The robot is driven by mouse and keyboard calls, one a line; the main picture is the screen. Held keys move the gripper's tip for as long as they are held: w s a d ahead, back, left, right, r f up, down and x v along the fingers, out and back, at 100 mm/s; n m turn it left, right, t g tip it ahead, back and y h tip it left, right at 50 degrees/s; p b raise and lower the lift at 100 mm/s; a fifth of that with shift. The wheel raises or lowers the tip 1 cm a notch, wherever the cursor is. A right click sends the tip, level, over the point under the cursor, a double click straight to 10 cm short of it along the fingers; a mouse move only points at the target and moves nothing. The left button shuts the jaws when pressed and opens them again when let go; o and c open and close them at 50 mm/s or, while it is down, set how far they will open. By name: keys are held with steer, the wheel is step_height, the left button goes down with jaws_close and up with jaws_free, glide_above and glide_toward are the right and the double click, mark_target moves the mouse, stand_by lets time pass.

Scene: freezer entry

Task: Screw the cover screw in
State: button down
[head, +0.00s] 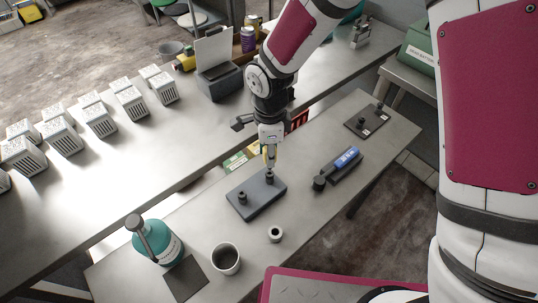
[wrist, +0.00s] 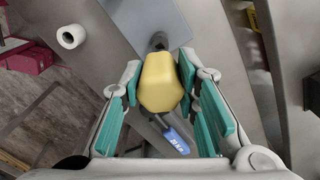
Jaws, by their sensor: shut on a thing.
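My gripper (head: 269,146) points down over the grey-blue block (head: 260,204). It is shut on a screwdriver with a yellow handle (wrist: 162,84), held between the teal finger pads in the wrist view. In the head view the screwdriver is upright, with its lower end at the right-hand dark post (head: 269,178) on the block. I cannot tell whether it touches. A second dark post (head: 242,198) stands to the left on the same block. The screw itself is too small to tell apart. In the wrist view the handle hides the screwdriver's tip.
A dark tool with a blue label (head: 346,157) lies right of the block. A white roll (head: 276,234), a cup (head: 226,260), a teal bottle (head: 150,242) and a dark mat (head: 186,279) are in front. A dark plate with knobs (head: 368,121) lies at the bench's far end.

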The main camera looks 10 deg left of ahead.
steer(key=shift+r+p, duration=0.55)
steer(key=shift+r, duration=0.9)
